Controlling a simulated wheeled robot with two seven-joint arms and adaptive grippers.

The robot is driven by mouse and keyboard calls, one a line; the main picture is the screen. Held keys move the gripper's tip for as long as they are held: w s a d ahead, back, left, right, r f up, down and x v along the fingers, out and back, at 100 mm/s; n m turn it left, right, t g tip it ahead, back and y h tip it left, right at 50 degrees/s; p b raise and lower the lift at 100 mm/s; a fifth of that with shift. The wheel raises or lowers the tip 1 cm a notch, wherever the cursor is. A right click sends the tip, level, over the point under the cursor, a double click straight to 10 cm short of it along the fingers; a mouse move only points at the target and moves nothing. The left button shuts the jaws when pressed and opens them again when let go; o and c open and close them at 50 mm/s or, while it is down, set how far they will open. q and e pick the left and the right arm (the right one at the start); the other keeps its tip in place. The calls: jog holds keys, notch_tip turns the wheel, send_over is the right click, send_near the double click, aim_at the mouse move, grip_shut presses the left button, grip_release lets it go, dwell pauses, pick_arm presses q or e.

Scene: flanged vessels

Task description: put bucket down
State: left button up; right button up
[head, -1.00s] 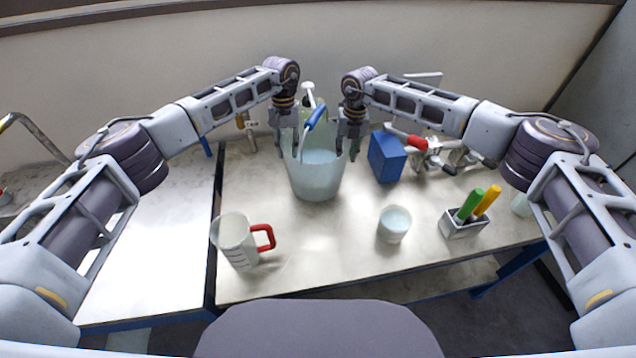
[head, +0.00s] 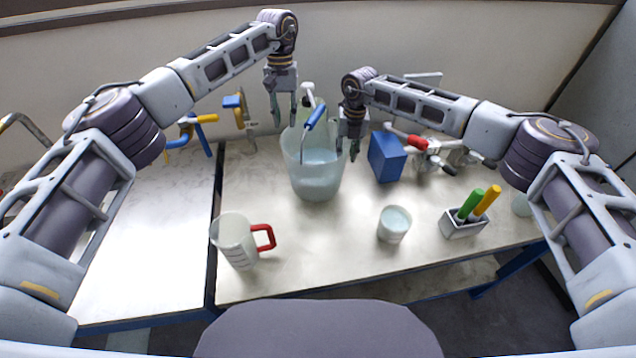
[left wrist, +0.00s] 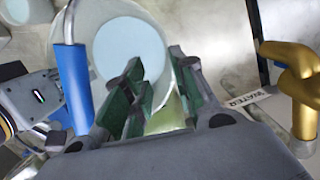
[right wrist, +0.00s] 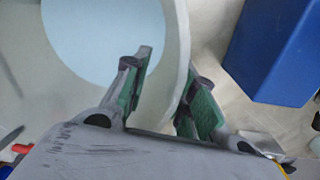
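The bucket (head: 316,183) is translucent, holds pale blue liquid and stands upright on the table in the head view. A blue grip (head: 316,117) on a thin grey rod shows at its top. My left gripper (head: 283,112) is open and empty, above the bucket's left rim and apart from it. The bucket also shows beyond its fingers in the left wrist view (left wrist: 97,25). My right gripper (head: 349,147) is at the bucket's right rim. In the right wrist view its fingers are apart, one on each side of the bucket wall (right wrist: 172,70).
A blue box (head: 386,157) stands close right of the bucket. A jug with a red handle (head: 236,240), a small cup (head: 394,224) and a holder with green and yellow handles (head: 463,224) stand in front. Valves line the back.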

dwell(0.3)
notch_tip(320, 180, up, 12)
jog(key=shift+d, duration=0.45)
dwell(0.3)
jog(key=shift+s+f, duration=0.1)
jog(key=shift+f, duration=0.05)
dwell(0.5)
